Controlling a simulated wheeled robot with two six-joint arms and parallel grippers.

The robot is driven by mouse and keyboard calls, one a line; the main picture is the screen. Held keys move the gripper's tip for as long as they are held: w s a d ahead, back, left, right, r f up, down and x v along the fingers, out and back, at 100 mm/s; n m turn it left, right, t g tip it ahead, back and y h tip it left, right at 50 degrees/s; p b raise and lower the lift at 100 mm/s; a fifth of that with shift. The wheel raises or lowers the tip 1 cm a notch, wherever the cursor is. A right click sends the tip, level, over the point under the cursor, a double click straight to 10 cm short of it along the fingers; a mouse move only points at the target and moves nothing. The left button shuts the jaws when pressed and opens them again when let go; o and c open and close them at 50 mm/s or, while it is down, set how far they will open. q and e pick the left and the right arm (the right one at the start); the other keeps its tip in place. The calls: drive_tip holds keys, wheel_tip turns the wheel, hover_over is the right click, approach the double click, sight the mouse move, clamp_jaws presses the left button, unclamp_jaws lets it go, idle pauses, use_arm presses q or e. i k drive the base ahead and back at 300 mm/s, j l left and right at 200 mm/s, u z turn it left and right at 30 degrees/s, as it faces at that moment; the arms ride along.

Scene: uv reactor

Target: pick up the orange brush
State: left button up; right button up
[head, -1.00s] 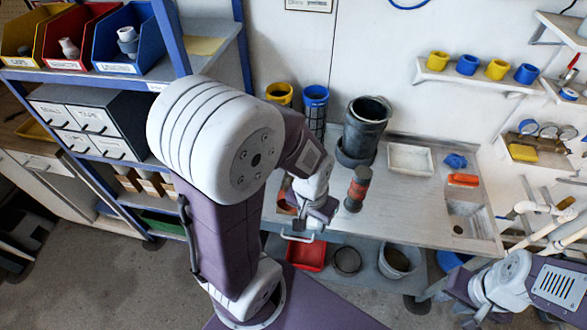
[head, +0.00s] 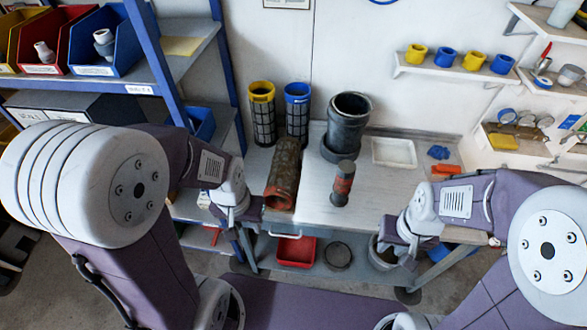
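The orange brush (head: 446,170) appears to be the small orange item lying on the right part of the bench, just in front of a blue cloth (head: 438,152). My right forearm passes close in front of it and may hide part of it. My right gripper (head: 408,248) hangs by the bench's front edge, to the left of and nearer than the brush, apart from it. My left gripper (head: 246,212) is at the bench's left front, far from the brush. The fingers of both are too small and dark to tell open from shut.
A dark cylinder with an orange-red band (head: 343,183) stands mid-bench. A rusty tube (head: 284,173) is beside my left gripper. A dark pot (head: 347,125), yellow-topped basket (head: 263,112), blue-topped basket (head: 297,110) and white tray (head: 394,152) are behind. Bare bench (head: 385,185) lies between the grippers.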

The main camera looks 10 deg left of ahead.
sight(443, 171)
drive_tip(key=l+u, duration=0.15)
drive_tip(key=l, duration=0.25)
drive_tip(key=k+l+u, duration=0.2)
drive_tip(key=l, duration=0.2)
drive_tip(key=l+u, duration=0.15)
drive_tip(key=l, duration=0.3)
drive_tip(key=k+l+u, duration=0.2)
drive_tip(key=l, duration=0.15)
drive_tip(key=l+u, duration=0.2)
drive_tip(key=l, duration=0.25)
drive_tip(key=k+l+u, duration=0.1)
drive_tip(key=l+u, duration=0.15)
drive_tip(key=l, duration=0.25)
drive_tip(key=l+u, duration=0.2)
drive_tip(key=l, duration=0.25)
drive_tip(key=k+l+u, duration=0.2)
drive_tip(key=l, duration=0.2)
drive_tip(key=k+l+u, duration=0.25)
drive_tip(key=l, duration=0.2)
drive_tip(key=i+l+u, duration=0.1)
drive_tip(key=l+u, duration=0.15)
drive_tip(key=l, duration=0.3)
drive_tip(key=i+l+u, duration=0.1)
drive_tip(key=l+u, duration=0.15)
drive_tip(key=l, duration=0.3)
